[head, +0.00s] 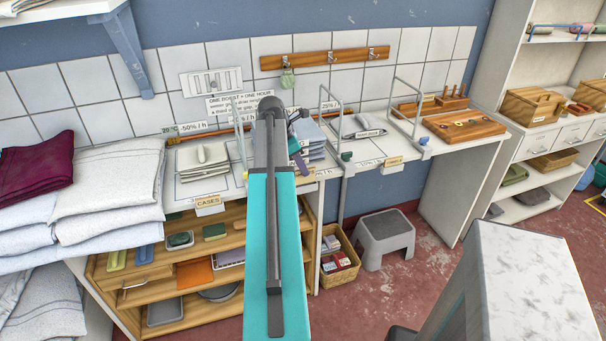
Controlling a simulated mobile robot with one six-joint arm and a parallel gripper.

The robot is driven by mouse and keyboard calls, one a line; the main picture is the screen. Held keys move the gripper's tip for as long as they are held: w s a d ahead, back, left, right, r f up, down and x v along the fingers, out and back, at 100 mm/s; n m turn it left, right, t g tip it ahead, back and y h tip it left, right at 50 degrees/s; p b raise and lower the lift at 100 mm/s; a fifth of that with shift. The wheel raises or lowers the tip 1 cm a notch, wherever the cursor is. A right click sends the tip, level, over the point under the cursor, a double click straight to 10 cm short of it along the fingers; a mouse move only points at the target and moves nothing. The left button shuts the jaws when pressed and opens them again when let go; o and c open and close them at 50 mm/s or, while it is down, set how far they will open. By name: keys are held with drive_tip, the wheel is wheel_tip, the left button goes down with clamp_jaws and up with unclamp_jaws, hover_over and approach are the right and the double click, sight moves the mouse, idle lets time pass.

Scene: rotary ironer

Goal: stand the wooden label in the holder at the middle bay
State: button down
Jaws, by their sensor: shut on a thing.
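My gripper (299,160) is mostly hidden behind my own arm, at the front of the middle bay of the white counter (465,152). It is shut on what looks like the wooden label (304,173), a small pale tan strip at the counter's front edge. Whether the label touches the holder there cannot be told. A stack of folded blue cloths (312,135) lies in the middle bay just behind. A wooden label reading CASES (208,203) stands at the left bay's front edge. Another wooden label (394,161) stands at the right bay.
Wire dividers (333,88) rise between the bays. Folded white cloths (203,160) lie in the left bay, a grey cloth (362,127) in the right. A wooden tray (463,126) sits farther right. A grey step stool (385,238) and a basket (338,262) stand on the floor.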

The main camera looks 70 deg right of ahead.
sight(303, 183)
drive_tip(key=shift+s+f+p, duration=0.1)
drive_tip(key=shift+f+p, duration=0.2)
drive_tip(key=shift+f, duration=1.15)
drive_tip(key=shift+f, duration=0.1)
drive_tip(key=c, duration=1.9)
unclamp_jaws()
drive_tip(key=b+v, duration=0.1)
drive_tip(key=v, duration=1.1)
drive_tip(key=shift+b, duration=0.4)
drive_tip(key=shift+s, duration=0.1)
